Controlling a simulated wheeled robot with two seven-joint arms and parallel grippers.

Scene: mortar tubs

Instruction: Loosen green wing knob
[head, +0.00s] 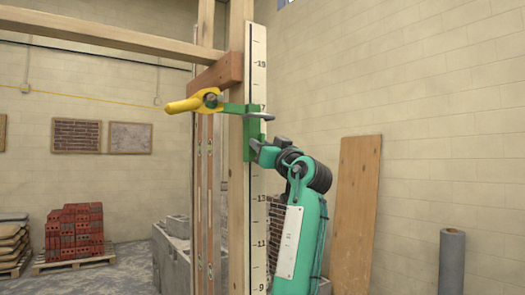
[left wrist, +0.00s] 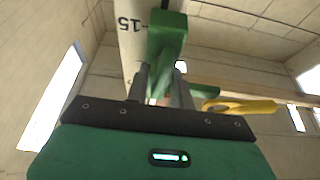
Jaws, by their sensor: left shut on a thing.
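A green clamp (head: 250,132) sits on the upright post beside the white measuring board (head: 258,190). My left gripper (head: 262,150) is at the clamp's lower end, its arm rising from below. In the left wrist view, the two grey fingers of my left gripper (left wrist: 161,88) close in just below the clamp's green block (left wrist: 167,35). They are shut on the green wing knob, which is mostly hidden between them. A yellow handle (head: 192,103) projects left from the clamp area; it also shows in the left wrist view (left wrist: 240,106). My right gripper is not in view.
A brown wooden block (head: 217,73) sits just above the yellow handle. A wooden plank (head: 355,215) leans on the right wall, near a grey roll (head: 451,262). Red bricks (head: 74,233) are stacked at the far left.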

